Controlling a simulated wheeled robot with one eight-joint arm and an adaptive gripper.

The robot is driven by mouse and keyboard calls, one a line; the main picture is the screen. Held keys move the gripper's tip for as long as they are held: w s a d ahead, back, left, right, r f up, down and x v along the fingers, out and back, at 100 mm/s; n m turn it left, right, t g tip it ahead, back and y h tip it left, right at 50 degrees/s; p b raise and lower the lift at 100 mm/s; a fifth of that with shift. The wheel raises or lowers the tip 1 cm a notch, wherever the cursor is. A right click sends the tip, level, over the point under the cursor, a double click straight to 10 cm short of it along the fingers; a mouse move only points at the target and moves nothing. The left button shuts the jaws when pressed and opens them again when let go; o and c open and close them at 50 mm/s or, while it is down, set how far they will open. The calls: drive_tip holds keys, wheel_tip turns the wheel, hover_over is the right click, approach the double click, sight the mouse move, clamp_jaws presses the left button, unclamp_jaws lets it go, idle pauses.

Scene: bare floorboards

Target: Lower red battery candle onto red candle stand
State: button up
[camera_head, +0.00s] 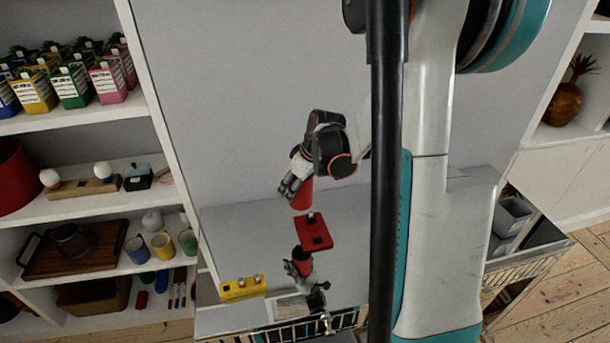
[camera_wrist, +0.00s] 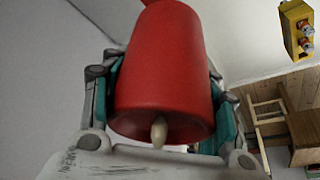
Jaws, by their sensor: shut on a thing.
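My gripper (camera_head: 298,184) is shut on the red battery candle (camera_head: 303,196), which hangs below the fingers. In the wrist view the candle (camera_wrist: 168,65) fills the middle between the fingers, its pale flame tip towards the camera. The red candle stand (camera_head: 314,229) lies just below the candle in the head view, with a small pale piece on its far edge and a dark square on top. The candle looks apart from the stand. A bit of red shows beyond the candle's far end in the wrist view; I cannot tell what it is.
A yellow stand (camera_head: 243,288) with small pieces on it is at the lower left; a yellow block (camera_wrist: 297,28) shows in the wrist view. A gripper-like shape with red lies below the red stand, possibly a reflection. Shelves with pots and cups stand at left.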

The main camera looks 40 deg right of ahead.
drive_tip(key=d, duration=0.1)
drive_tip(key=d+r, duration=0.1)
drive_tip(key=d, duration=0.1)
drive_tip(key=shift+s+d+r+n, duration=0.1)
drive_tip(key=shift+s+r+n, duration=0.2)
drive_tip(key=shift+s+r, duration=0.1)
drive_tip(key=shift+f, duration=0.1)
drive_tip(key=shift+f+b, duration=1.95)
drive_tip(key=shift+f, duration=0.5)
drive_tip(key=shift+f+b, duration=2.1)
drive_tip(key=shift+f, duration=0.35)
drive_tip(key=shift+f+b, duration=1.3)
drive_tip(key=shift+f, duration=0.2)
drive_tip(key=o, duration=1.3)
drive_tip(key=shift+c, duration=0.2)
